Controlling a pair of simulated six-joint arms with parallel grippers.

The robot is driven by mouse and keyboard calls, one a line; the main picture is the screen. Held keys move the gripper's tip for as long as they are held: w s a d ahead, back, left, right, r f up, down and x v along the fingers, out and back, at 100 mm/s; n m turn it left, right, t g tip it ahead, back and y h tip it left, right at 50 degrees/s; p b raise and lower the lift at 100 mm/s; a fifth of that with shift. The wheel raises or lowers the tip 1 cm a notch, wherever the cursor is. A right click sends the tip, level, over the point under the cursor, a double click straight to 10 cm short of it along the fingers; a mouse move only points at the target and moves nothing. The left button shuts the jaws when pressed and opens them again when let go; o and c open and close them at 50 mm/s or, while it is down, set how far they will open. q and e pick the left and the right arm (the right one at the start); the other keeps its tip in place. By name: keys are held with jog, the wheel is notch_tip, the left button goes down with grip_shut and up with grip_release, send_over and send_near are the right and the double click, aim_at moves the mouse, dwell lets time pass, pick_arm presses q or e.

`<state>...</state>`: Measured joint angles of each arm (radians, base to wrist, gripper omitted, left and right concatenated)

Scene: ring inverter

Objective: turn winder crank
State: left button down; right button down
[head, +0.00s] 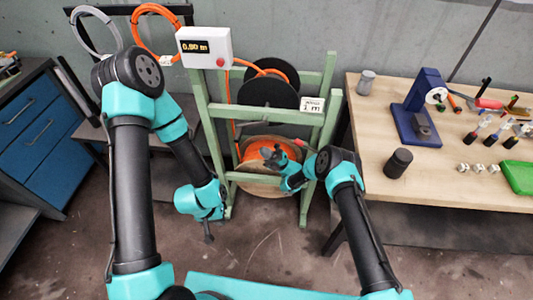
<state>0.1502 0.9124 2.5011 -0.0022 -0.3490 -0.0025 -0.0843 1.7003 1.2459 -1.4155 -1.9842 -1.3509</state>
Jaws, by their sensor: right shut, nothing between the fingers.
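The winder is a green frame (331,115) with a dark upper reel (262,84) and a lower spool wound with orange cable (270,142). A small red piece (298,142) shows at the right of the lower spool; I cannot tell if it is the crank's knob. My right gripper (267,153) is shut and empty in front of the lower spool, hiding part of it. I cannot tell whether it touches anything. My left gripper (208,236) hangs low at the left of the frame, pointing down, its fingers too small to judge.
A white meter box (204,47) reading about 0.80 m sits at the frame's top left. A wooden bench (440,160) with a blue press (420,105), a black cylinder (398,163) and a green tray (518,177) stands at right. A blue drawer cabinet (35,130) stands at left.

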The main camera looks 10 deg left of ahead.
jog(key=x, duration=1)
jog(key=shift+a+r, duration=0.15)
jog(key=shift+x, duration=0.85)
jog(key=a+f+v, duration=0.1)
jog(key=f+v, duration=0.1)
jog(key=v, duration=1.1)
jog(key=shift+a, duration=0.2)
jog(key=shift+f, duration=0.15)
